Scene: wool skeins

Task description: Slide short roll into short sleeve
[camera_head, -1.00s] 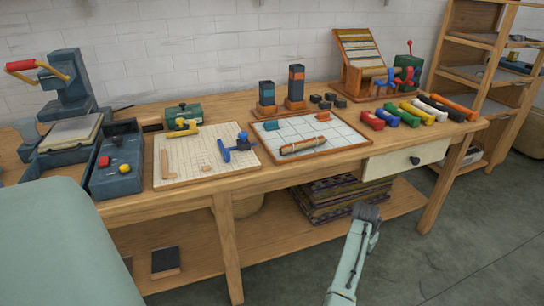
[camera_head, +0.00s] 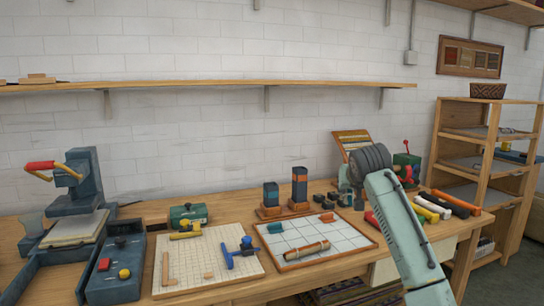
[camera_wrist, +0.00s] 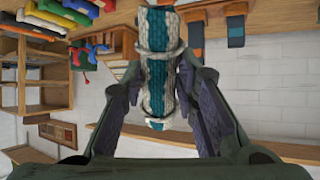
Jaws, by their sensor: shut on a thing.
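My gripper (camera_wrist: 160,85) is shut on a teal and cream woollen roll (camera_wrist: 157,68), which passes between the fingers in the wrist view. I take it for the short roll. In the head view my raised arm (camera_head: 405,235) hides most of the gripper and the held roll. The short sleeve (camera_head: 271,196), a dark upright block with a teal band, stands on a wooden base at the back of the bench. A taller sleeve (camera_head: 299,185) with an orange band stands just right of it. In the wrist view both banded blocks show upside down at upper right, apart from the held roll.
A gridded tray (camera_head: 345,235) in front of the sleeves holds a brown roll (camera_head: 307,250). Small dark blocks (camera_head: 328,203) lie right of the sleeves. A rack (camera_head: 352,143) and coloured bundles (camera_head: 430,207) are at right, and a hammer-like blue tool (camera_head: 243,250) lies left.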

